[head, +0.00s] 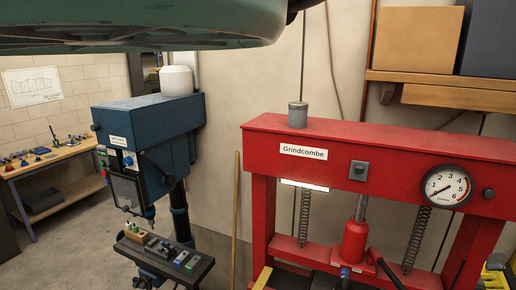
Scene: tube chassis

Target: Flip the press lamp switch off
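The red press (425,165) stands at the right and carries a "Grindcombe" label on its top beam. A small grey switch box (359,170) is on the front of this beam, between the label and the round gauge. It has a dark part in its upper half; the lever position is too small to tell. A bright white lamp strip (305,185) under the beam looks lit. My gripper is not in view.
A gauge (447,187) and a dark knob (489,193) sit right of the switch. A blue drill press (160,130) stands left of the press. A shelf (440,82) with boxes hangs above right. A large green rounded shape (150,25) covers the top left.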

